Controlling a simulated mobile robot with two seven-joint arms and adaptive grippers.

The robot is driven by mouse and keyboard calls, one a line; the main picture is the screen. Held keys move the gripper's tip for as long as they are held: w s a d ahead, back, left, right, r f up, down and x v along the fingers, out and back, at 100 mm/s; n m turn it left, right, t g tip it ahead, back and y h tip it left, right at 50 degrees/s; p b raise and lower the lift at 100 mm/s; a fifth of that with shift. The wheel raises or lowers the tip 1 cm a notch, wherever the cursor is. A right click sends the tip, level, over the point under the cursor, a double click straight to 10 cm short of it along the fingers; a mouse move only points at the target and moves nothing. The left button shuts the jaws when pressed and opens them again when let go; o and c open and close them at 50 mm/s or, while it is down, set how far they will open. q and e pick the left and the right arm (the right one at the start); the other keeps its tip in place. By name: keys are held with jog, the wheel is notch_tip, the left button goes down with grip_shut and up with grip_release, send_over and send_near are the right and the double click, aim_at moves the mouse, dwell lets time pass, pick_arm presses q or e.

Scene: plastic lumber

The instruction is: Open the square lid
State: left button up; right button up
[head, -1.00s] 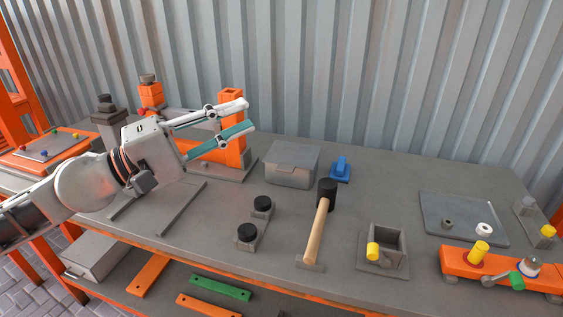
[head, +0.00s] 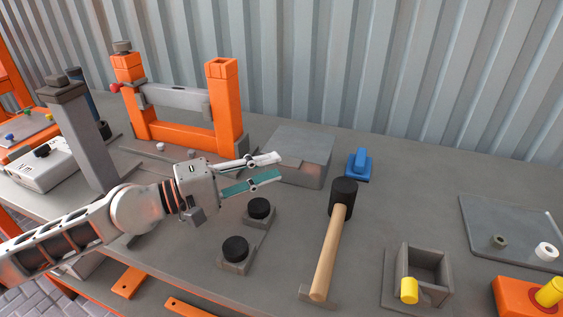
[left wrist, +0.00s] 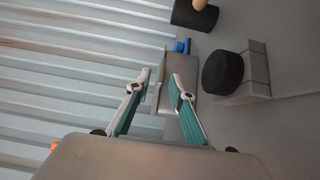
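A grey square box (head: 302,175) stands at the back middle of the bench, with a flat grey lid (head: 304,143) closed on top. My left gripper (head: 279,168) is just left of the box's near side, low over the bench, with its fingers pointing at the box. The fingers are apart with nothing between them. In the left wrist view, the open fingertips (left wrist: 160,76) face the grey box (left wrist: 182,75); whether they touch it I cannot tell. My right gripper is not in view.
Two black round knobs (head: 259,208) on grey blocks stand in front of the gripper. A mallet (head: 328,250) lies right of them. A blue handled piece (head: 359,164) is beside the box. An orange frame (head: 180,137) stands behind my left arm.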

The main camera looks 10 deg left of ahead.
aim_at(282, 163)
pick_arm(q)
jog(key=shift+p+x, duration=0.3)
jog(key=shift+x, duration=0.9)
jog(key=shift+w+d+f, duration=0.15)
jog(key=shift+w+d, duration=0.2)
jog(key=shift+d, duration=0.2)
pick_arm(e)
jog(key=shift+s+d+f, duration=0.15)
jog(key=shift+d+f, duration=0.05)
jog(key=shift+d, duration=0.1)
pick_arm(q)
jog(key=shift+c, duration=0.3)
